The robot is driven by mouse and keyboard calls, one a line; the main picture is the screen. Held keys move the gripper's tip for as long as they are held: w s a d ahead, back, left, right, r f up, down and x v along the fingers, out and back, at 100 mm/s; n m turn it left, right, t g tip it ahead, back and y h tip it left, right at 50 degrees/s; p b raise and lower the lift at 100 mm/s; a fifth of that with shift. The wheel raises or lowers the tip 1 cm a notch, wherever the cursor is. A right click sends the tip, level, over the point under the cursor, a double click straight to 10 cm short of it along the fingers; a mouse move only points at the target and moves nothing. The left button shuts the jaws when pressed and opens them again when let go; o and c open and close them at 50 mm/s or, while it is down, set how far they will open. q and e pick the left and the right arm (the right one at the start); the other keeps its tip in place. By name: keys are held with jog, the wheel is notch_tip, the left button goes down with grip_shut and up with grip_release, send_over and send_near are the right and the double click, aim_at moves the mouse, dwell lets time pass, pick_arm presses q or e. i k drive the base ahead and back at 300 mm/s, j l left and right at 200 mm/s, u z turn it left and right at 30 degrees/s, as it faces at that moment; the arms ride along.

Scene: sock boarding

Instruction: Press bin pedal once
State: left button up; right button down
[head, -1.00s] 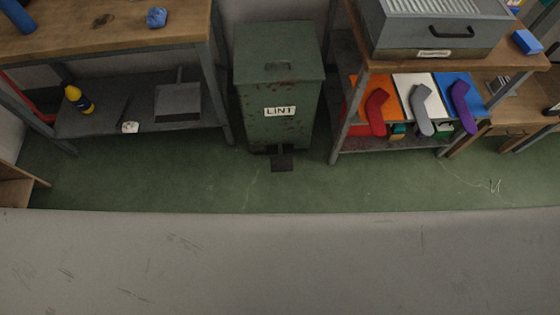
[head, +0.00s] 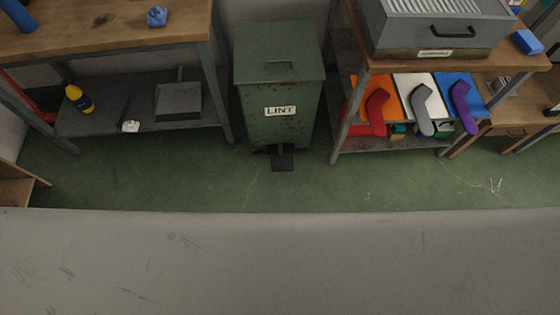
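A green metal bin (head: 280,85) with a white LINT label and rust spots stands on the floor between two benches. Its lid (head: 279,58) is shut. A dark pedal (head: 282,162) sticks out at the bottom front of the bin, just above the floor. Nothing is seen touching the pedal. Neither of my grippers shows in the head view.
A wide grey surface (head: 280,262) fills the near part of the view. A strip of green floor (head: 200,185) lies between it and the bin. A wooden workbench (head: 110,30) stands left, and a bench with sock-marked panels (head: 422,100) stands right.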

aim_at(280, 163)
jog(key=i+j+z, duration=0.2)
jog(key=j, duration=0.15)
jog(key=i+j+z, duration=0.1)
jog(key=j+z, duration=0.15)
jog(key=i+j+z, duration=0.2)
jog(key=j, duration=0.25)
jog(key=j+z, duration=0.25)
jog(key=j, duration=0.15)
